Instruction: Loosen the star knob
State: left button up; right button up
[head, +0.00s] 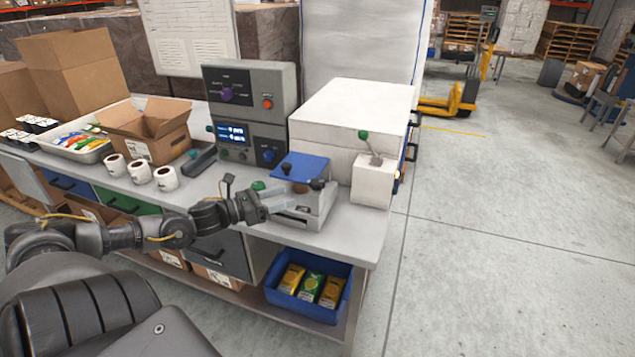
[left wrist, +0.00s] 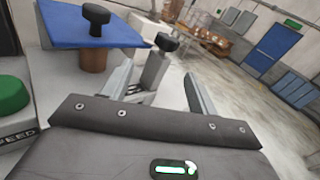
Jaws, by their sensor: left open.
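A small grey weighing device (head: 305,212) with a tilted blue plate (head: 302,165) stands at the front of the bench. One dark knob (head: 286,168) sits on the blue plate. A second dark knob (head: 318,184) sits on a grey post at its right; I cannot tell which is the star knob. My left gripper (head: 275,203) is open in front of the device. In the left wrist view, the post knob (left wrist: 167,42) shows beyond and between the open fingers (left wrist: 160,80), apparently untouched. The blue plate (left wrist: 60,28) is left of them. My right gripper is out of view.
A green button (head: 258,185) is beside the gripper. A control box (head: 250,120) and a white cabinet (head: 340,115) with a lever (head: 373,150) stand behind. Label rolls (head: 140,171) and a cardboard box (head: 150,125) are left. A blue bin (head: 305,310) is below.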

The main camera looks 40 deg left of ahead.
aim_at(317, 181)
pick_arm(q)
jog(key=w+d+m, duration=0.1)
jog(key=w, duration=0.2)
jog(key=w+d+r+h+p, duration=0.1)
jog(key=w+d, duration=0.1)
jog(key=w, duration=0.1)
jog(key=w+d+r+m, duration=0.1)
jog(key=w, duration=0.2)
jog(key=shift+d+r+m+g, duration=0.15)
jog(key=shift+m+g, duration=0.15)
jog(key=shift+w+d+p, duration=0.3)
jog(key=shift+w+d, duration=0.05)
jog(key=shift+w, duration=0.1)
jog(key=c, duration=1)
